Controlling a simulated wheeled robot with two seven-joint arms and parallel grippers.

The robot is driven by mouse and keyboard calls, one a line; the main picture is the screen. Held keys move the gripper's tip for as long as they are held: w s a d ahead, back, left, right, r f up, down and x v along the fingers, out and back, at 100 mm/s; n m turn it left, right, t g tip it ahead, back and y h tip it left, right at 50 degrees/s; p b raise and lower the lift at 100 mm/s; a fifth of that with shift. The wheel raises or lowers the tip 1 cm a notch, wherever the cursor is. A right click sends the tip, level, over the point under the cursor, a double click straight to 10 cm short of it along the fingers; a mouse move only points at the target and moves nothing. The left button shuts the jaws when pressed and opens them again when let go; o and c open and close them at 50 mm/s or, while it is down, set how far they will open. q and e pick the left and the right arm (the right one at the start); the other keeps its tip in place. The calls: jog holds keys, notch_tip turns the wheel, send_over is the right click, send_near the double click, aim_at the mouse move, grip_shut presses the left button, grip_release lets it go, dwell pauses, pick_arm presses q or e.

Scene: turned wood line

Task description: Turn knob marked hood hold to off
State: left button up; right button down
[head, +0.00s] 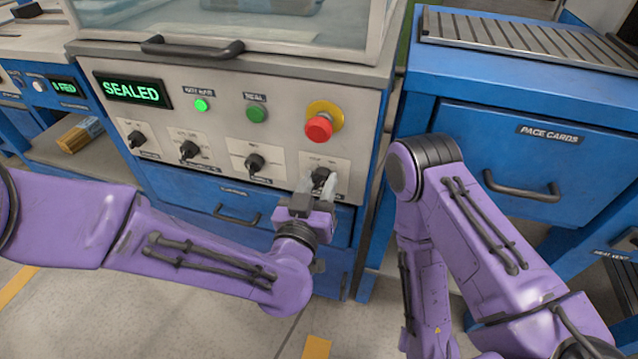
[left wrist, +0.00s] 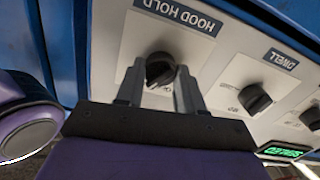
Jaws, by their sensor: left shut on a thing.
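The hood hold knob (head: 320,175) is a black knob on a pale plate, rightmost in the row on the machine's front panel. In the left wrist view the knob (left wrist: 160,69) sits under an upside-down HOOD HOLD label (left wrist: 175,14). My left gripper (head: 318,186) is at this knob, its grey fingers on either side of it. The left wrist view shows the fingers (left wrist: 158,88) shut on the knob. The plate's position marks are too small or covered to read. My right arm shows at the right, but its gripper is out of view.
Beside it on the panel are the dwell knob (head: 255,163), two more knobs, a red emergency button (head: 319,127), green lamps and a green SEALED display (head: 131,90). A hood handle (head: 192,47) is above.

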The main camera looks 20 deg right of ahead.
pick_arm(q)
jog(key=shift+n, duration=0.3)
jog(key=n, duration=0.5)
jog(key=shift+n+p, duration=0.3)
jog(key=shift+p, duration=0.1)
jog(key=n, duration=0.5)
jog(key=shift+a+f+n, duration=0.1)
jog(key=shift+n, duration=0.3)
jog(key=o, duration=1)
jog(key=shift+o, duration=0.2)
